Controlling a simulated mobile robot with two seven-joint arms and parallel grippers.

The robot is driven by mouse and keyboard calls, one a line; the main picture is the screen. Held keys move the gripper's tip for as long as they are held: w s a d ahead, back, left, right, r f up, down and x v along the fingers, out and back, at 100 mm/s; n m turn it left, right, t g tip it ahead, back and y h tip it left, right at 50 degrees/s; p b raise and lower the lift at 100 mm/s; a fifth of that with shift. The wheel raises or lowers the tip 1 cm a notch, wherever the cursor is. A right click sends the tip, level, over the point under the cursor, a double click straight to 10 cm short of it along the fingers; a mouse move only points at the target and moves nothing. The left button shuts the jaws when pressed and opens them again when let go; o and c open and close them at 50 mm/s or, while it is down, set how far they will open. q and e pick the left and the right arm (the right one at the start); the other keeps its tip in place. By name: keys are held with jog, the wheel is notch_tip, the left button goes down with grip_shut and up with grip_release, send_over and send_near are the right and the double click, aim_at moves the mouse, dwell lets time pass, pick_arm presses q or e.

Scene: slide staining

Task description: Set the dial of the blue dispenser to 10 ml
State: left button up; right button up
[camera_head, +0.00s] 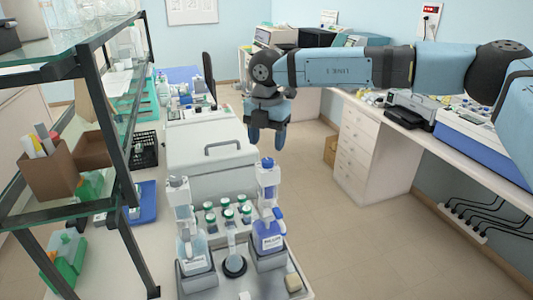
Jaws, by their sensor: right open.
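The blue dispenser (269,238) stands upright at the right of a grey tray (212,283), in the lower middle of the head view. It has a blue cap, a clear upper body, a blue spout part and a bottle with blue contents and a white label. Its dial is too small to make out, so its setting cannot be read. My right gripper (267,137) appears above and behind the dispenser in the picture, fingers pointing down. It is open, empty and apart from the dispenser. My left gripper is not in view.
A second, grey-capped dispenser (191,240) stands at the tray's left. Several green-capped vials (227,215) and a cylinder on a dark round base (235,266) stand between them. A white box with a handle (212,160) lies behind. A glass shelf (60,205) borders the left.

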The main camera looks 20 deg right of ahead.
aim_at(267, 161)
notch_tip(267, 161, down, 4)
jog(key=shift+f+p, duration=0.2)
jog(key=shift+p, duration=0.35)
jog(key=shift+f, duration=0.7)
